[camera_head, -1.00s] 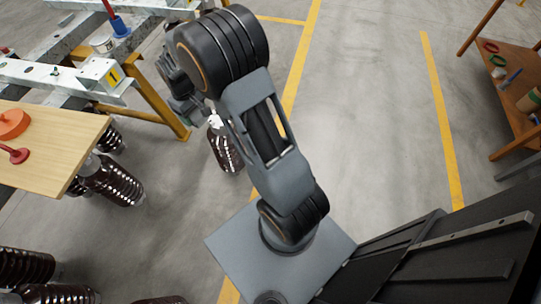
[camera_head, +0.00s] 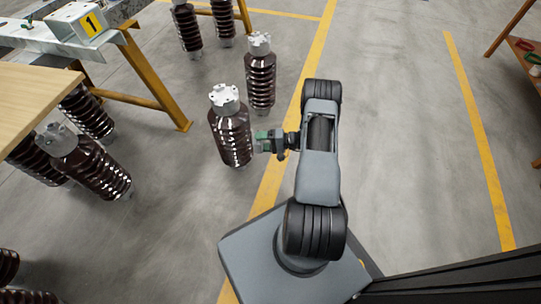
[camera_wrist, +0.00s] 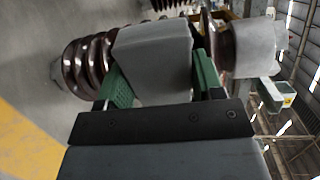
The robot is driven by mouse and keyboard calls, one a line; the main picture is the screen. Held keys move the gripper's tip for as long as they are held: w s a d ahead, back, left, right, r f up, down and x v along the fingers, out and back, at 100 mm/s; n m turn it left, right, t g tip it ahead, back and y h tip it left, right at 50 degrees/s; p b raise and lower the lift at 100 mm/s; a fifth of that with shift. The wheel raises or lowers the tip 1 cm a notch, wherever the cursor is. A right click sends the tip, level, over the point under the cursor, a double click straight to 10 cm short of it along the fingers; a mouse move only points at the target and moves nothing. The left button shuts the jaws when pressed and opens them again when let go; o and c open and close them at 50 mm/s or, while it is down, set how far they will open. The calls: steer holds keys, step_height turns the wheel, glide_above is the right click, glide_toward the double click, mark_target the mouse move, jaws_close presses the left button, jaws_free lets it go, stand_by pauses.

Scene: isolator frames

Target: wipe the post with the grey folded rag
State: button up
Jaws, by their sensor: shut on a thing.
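The nearest brown ribbed post (camera_head: 231,137) with a grey metal cap stands upright on the floor, left of my arm in the head view. My gripper (camera_head: 262,141) is at the right side of this post. In the wrist view, my gripper's green fingers (camera_wrist: 160,82) are shut on the grey folded rag (camera_wrist: 153,60). The ribbed post (camera_wrist: 88,62) shows behind the rag, with its grey cap (camera_wrist: 256,47) to the right. The rag covers part of the post, and I cannot tell if they touch. The rag is not clear in the head view.
Another ribbed post (camera_head: 260,80) stands just behind. More posts (camera_head: 95,168) stand leaning in the picture at the left by a wooden tabletop (camera_head: 30,100). A yellow-legged steel frame (camera_head: 150,85) is at upper left. The floor right of my arm is clear.

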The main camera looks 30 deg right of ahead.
mark_target(247, 137)
steer(key=d+f+m+t+h+b, duration=0.1)
steer(key=d+f+m+t+b, duration=0.15)
steer(key=d+f+t, duration=0.2)
steer(key=shift+h, duration=0.4)
steer(key=shift+s+a+f+p+x, duration=0.1)
steer(key=shift+a+p+x, duration=0.05)
steer(key=shift+x, duration=0.85)
steer(key=shift+s+a+f+p+x, duration=0.1)
steer(key=shift+p+x, duration=0.1)
steer(key=shift+x, duration=0.8)
steer(key=shift+s+a+p+x, duration=0.15)
steer(key=shift+x, duration=0.85)
steer(key=shift+x, duration=0.95)
steer(key=shift+d+b, duration=0.1)
steer(key=shift+b, duration=0.2)
steer(key=shift+w+d+f+b, duration=0.2)
steer(key=shift+w+d+b, duration=0.45)
steer(key=shift+b, duration=0.2)
steer(key=shift+w+d+r, duration=0.15)
steer(key=shift+w+d, duration=0.5)
steer(key=shift+d, duration=0.15)
steer(key=shift+w, duration=0.1)
steer(key=shift+a, duration=0.15)
